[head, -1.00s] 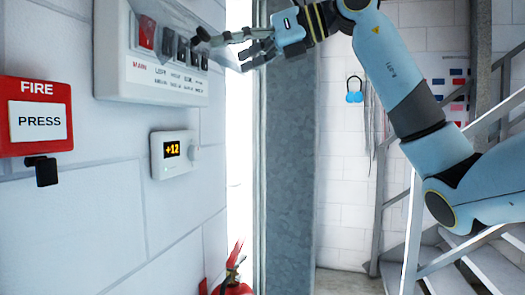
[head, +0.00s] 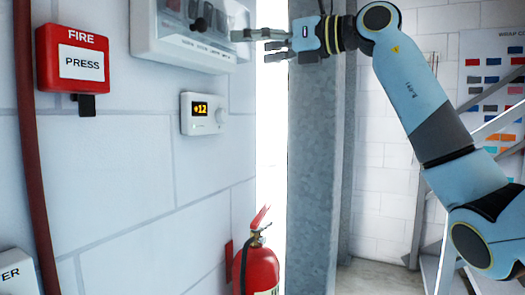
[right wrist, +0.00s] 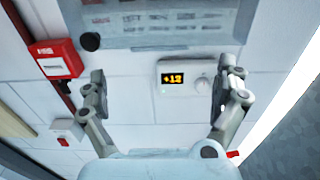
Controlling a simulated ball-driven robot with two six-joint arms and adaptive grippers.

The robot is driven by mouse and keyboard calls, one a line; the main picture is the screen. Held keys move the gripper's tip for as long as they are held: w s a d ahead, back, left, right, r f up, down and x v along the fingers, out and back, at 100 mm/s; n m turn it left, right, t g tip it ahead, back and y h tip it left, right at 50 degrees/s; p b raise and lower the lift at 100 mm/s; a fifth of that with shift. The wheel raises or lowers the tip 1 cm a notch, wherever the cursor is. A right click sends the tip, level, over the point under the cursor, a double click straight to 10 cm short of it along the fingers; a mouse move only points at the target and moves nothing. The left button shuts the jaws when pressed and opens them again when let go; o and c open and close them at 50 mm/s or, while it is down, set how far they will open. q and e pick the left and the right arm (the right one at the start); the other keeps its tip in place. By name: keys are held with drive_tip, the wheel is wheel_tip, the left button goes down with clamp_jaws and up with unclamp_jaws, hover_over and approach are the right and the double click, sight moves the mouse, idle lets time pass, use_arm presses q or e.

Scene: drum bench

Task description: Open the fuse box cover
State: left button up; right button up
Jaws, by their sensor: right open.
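The fuse box (head: 145,35) is on the white wall at the top of the head view, its top cut off. Its see-through cover (head: 222,45) lies over the front and looks down, with a dark round knob (head: 200,24) on it. In the right wrist view the cover (right wrist: 165,25) spans the top, and the knob (right wrist: 90,41) is at its left. My right gripper (head: 250,46) is open and empty, just right of the box and apart from the knob. It also shows in the right wrist view (right wrist: 160,82), fingers wide apart. My left gripper is not in view.
A thermostat (head: 204,113) reading +12 is on the wall below the box. A red fire call point (head: 72,58) is to the left, beside a red pipe (head: 32,150). A fire extinguisher (head: 257,268) stands low, near a grey column (head: 312,180).

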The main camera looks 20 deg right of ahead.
drive_tip(key=b+v, duration=0.1)
drive_tip(key=v, duration=0.3)
drive_tip(key=w+f+m+g+b, duration=0.1)
drive_tip(key=f+m, duration=0.1)
drive_tip(key=f, duration=0.7)
drive_tip(key=w+a+f+m+g+y+b, duration=0.1)
drive_tip(key=w+f+m, duration=0.1)
drive_tip(key=f, duration=0.7)
drive_tip(key=shift+a+f, duration=0.2)
drive_tip(key=shift+a, duration=0.05)
drive_tip(key=shift+w, duration=0.15)
